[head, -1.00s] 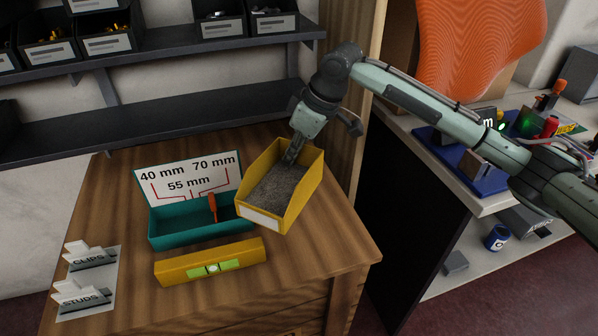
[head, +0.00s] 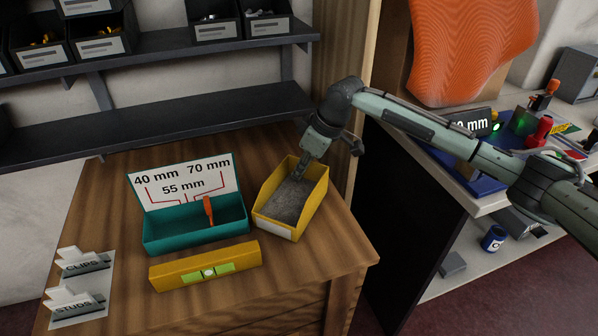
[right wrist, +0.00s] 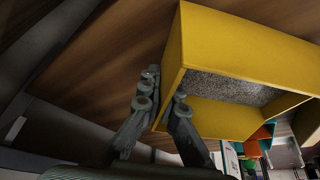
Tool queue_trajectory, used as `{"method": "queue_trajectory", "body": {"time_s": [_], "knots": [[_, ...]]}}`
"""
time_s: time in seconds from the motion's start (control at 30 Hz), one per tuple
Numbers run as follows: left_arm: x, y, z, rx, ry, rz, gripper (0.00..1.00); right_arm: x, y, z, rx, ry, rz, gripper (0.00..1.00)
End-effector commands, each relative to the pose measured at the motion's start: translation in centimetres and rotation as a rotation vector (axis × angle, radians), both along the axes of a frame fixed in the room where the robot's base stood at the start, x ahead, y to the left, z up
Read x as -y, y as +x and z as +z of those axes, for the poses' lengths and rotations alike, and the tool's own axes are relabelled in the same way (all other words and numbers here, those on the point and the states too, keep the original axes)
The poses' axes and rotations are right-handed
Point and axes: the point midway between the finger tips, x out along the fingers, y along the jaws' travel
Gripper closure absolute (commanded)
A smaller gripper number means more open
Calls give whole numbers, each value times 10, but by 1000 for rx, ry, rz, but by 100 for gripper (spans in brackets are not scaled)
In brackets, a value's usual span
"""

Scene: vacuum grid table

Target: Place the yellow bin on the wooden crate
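The yellow bin (head: 265,203), with grey granular contents, is over the right part of the brown wooden crate's top (head: 215,300). It looks low, at or just above the wood; I cannot tell whether it touches. My right gripper (head: 299,172) reaches down at the bin's back wall. In the right wrist view the two fingers (right wrist: 165,98) sit one on each side of the wall of the yellow bin (right wrist: 235,45) and appear closed on it. My left gripper is not in view.
Left of the bin stands a teal box (head: 195,232) with a size sign and orange tool. A yellow level (head: 205,266) lies in front. White label holders (head: 80,290) are at front left. A dark shelf (head: 200,105) runs behind; a bench (head: 480,205) is right.

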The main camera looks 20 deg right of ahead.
Motion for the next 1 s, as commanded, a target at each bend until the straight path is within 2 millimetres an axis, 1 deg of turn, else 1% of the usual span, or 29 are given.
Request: {"method": "queue_trajectory", "body": {"time_s": [0.13, 0.2, 0.33, 0.7, 0.77, 0.83, 1.0], "knots": [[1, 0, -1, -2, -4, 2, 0, 0, 0, -2, -1, 1, 0, 100], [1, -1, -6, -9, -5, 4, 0, 0, 0, -2, 0, 0, 0, 91], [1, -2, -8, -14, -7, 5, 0, 0, 0, -2, -1, 1, 0, 75], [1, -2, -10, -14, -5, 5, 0, 0, 0, -1, 0, -1, 1, 74], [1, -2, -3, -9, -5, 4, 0, 2, -1, 6, 1, -1, 1, 74], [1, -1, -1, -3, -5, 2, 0, 5, -3, 17, 3, 0, 0, 74], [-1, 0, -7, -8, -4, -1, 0, 15, -13, 51, 4, -1, 1, 74]]}}
